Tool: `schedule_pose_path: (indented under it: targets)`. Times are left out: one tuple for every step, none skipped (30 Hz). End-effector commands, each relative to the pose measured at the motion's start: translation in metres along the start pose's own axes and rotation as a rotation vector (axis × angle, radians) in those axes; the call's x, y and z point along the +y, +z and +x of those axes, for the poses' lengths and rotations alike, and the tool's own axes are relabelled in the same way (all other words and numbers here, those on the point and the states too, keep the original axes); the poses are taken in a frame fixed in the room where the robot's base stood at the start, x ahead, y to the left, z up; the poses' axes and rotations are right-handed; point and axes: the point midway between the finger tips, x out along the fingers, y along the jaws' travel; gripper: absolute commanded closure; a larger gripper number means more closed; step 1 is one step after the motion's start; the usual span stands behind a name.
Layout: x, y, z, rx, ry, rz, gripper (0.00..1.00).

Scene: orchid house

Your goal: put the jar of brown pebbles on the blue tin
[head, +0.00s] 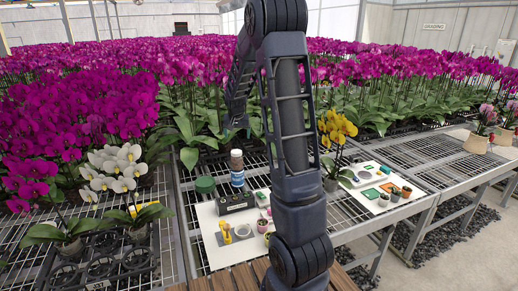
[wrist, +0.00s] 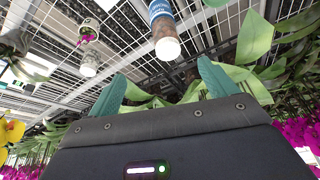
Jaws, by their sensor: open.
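The jar of brown pebbles (head: 237,158) has a pale lid and stands upright, apparently on top of the blue tin (head: 237,179), which has a white band. In the wrist view the jar (wrist: 165,33) shows lid-end toward me, with the blue tin (wrist: 160,9) beyond it at the top edge. The jar's contact with the tin is not clearly visible. My gripper (head: 234,128) is above the jar in the head view. In the wrist view its two teal fingers (wrist: 162,72) are spread with nothing between them, apart from the jar.
A black crate (head: 236,208) and a green round container (head: 204,185) are close to the tin. A white board (head: 245,250) holds a yellow object and small pots. Yellow orchids (head: 337,127) stand to the right, white orchids (head: 115,163) to the left. Dense purple orchids fill the back.

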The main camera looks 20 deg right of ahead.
Motion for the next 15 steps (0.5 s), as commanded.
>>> schedule_pose_path:
  targets:
    - [0.004, 0.008, -0.019, 0.002, -0.008, -0.005, 0.16]
    - [0.006, 0.012, -0.028, 0.002, -0.013, -0.01, 0.16]
    - [0.009, 0.019, -0.04, 0.0, -0.018, -0.018, 0.16]
    - [0.012, 0.024, -0.049, -0.001, -0.022, -0.022, 0.16]
    - [0.014, 0.029, -0.058, -0.001, -0.026, -0.028, 0.16]
    - [0.017, 0.037, -0.07, -0.002, -0.032, -0.036, 0.16]
    - [0.019, 0.043, -0.078, -0.003, -0.035, -0.042, 0.16]
    - [0.021, 0.049, -0.086, -0.004, -0.039, -0.048, 0.16]
    - [0.025, 0.056, -0.097, -0.004, -0.044, -0.056, 0.16]
    - [0.027, 0.062, -0.105, -0.004, -0.047, -0.062, 0.16]
    - [0.03, 0.069, -0.113, -0.005, -0.051, -0.069, 0.16]
    - [0.033, 0.077, -0.123, -0.004, -0.056, -0.078, 0.16]
    - [0.035, 0.084, -0.13, -0.005, -0.059, -0.084, 0.16]
    - [0.037, 0.091, -0.138, -0.005, -0.063, -0.091, 0.16]
    - [0.04, 0.1, -0.147, -0.005, -0.068, -0.101, 0.16]
